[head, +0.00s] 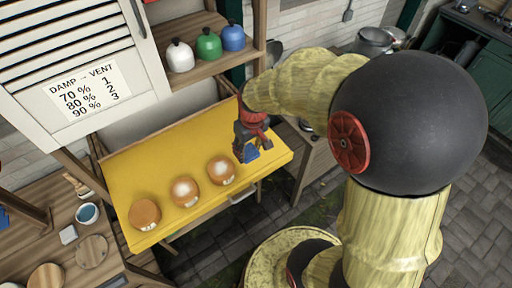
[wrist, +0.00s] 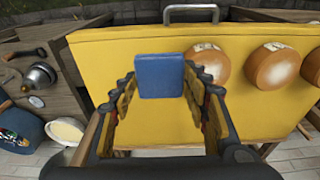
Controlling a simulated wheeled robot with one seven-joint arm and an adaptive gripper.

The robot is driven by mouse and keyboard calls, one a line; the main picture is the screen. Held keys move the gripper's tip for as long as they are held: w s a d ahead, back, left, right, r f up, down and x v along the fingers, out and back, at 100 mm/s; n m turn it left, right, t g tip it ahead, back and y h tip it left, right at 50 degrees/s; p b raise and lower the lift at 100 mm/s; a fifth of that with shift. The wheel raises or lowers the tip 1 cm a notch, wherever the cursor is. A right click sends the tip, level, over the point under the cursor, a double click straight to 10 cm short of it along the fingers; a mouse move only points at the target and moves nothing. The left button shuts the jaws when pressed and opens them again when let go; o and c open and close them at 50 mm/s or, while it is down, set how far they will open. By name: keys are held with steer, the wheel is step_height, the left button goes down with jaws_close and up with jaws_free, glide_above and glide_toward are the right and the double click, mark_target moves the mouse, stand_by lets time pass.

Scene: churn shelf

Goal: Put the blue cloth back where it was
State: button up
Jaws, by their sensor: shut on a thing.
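The blue cloth (head: 251,155) is a small folded blue square held at the tips of my gripper (head: 247,148). In the wrist view, the blue cloth (wrist: 160,76) sits between the two fingers of my gripper (wrist: 160,88), which are closed on its sides. The gripper is over the right end of the yellow shelf (head: 140,175). I cannot tell whether the cloth touches the shelf surface. Three round orange-brown cheeses stand on the shelf left of the gripper; the closest cheese (head: 221,170) is a short way off.
A louvred panel with a damp-and-vent sign (head: 88,90) hangs at upper left. White, green and blue churn-like jars (head: 208,45) stand on the upper shelf (head: 212,65). Yellow shelf behind the cheeses is bare.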

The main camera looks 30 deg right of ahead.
steer(key=w+d+f, duration=0.1)
steer(key=w+d, duration=0.1)
steer(key=shift+w+d+f, duration=0.3)
steer(key=shift+d+f, duration=0.1)
steer(key=w+d+f, duration=0.2)
steer(key=f, duration=0.1)
steer(key=w+d+f, duration=0.1)
steer(key=f, duration=0.1)
steer(key=shift+d+f, duration=0.1)
steer(key=shift+f, duration=0.15)
steer(key=shift+w+d+f, duration=0.1)
steer(key=shift+w+f, duration=0.05)
steer(key=shift+f, duration=1.5)
steer(key=shift+f, duration=0.1)
steer(key=shift+f, duration=0.15)
steer(key=o, duration=1.2)
steer(key=shift+r, duration=0.2)
